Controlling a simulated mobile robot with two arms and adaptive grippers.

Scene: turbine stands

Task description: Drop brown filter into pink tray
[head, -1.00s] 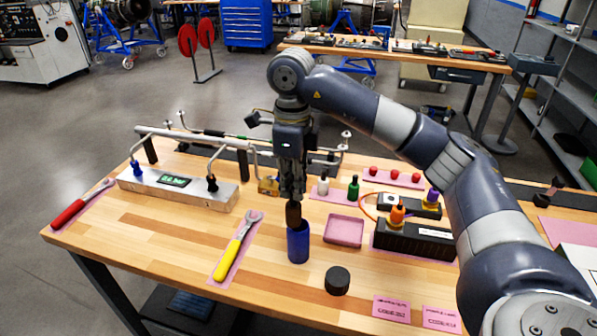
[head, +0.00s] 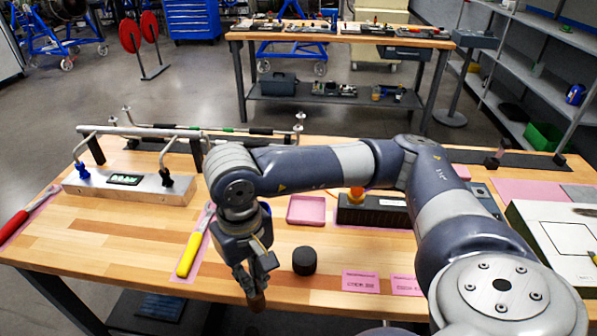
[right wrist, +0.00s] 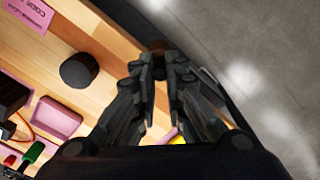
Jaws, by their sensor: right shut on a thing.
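The brown filter (head: 257,303) is in my right gripper (head: 252,286), which points down at the table's front edge. In the right wrist view the fingertips (right wrist: 161,66) close on the filter, whose dark end (right wrist: 162,47) shows between them. The pink tray (head: 306,210) lies on the table, up and to the right of the gripper in the head view, and looks empty. It also shows at the lower left of the right wrist view (right wrist: 55,119). My left gripper is not in view.
A black round cap (head: 304,261) stands between gripper and tray. The blue cup (head: 265,208) is mostly hidden behind my right gripper. A yellow wrench (head: 189,254) lies to the left. A black box (head: 374,213) stands right of the tray. Pink labels (head: 360,282) lie near the front edge.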

